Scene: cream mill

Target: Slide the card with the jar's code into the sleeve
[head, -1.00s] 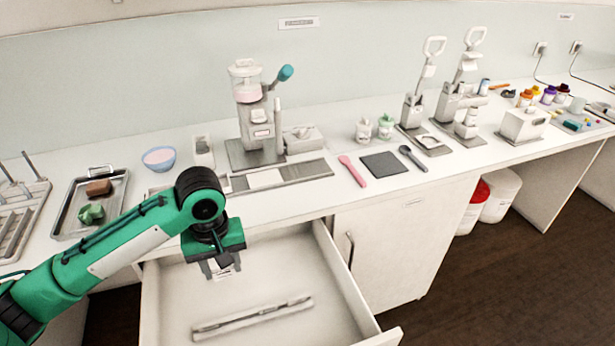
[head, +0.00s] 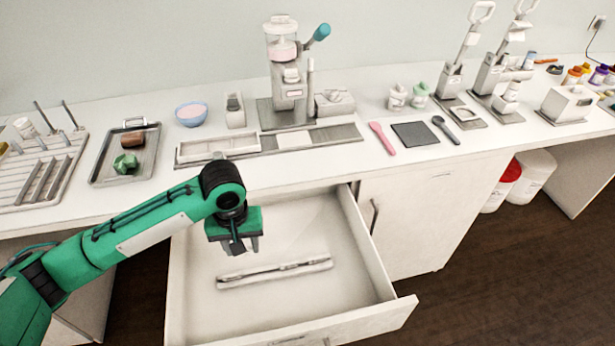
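My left gripper (head: 244,247) points down over the open drawer (head: 345,262). Its fingers are small and dark here, and I cannot tell whether they hold a card. A long pale holder with a grey strip (head: 274,272) lies on the drawer floor, just in front of the gripper. On the counter stands a mill with a clear jar of pink contents (head: 283,47). A blank-looking white plate or card (head: 294,140) lies on the long grey tray (head: 345,133) before it. No code is readable, and I cannot make out which thing is the sleeve. My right gripper is not in view.
On the counter are a metal tray (head: 97,181) with brown and green lumps, a blue bowl (head: 191,114), a drying rack (head: 40,170), a pink spatula (head: 382,139), a dark mat (head: 415,134) and presses at right. The drawer's right side is clear.

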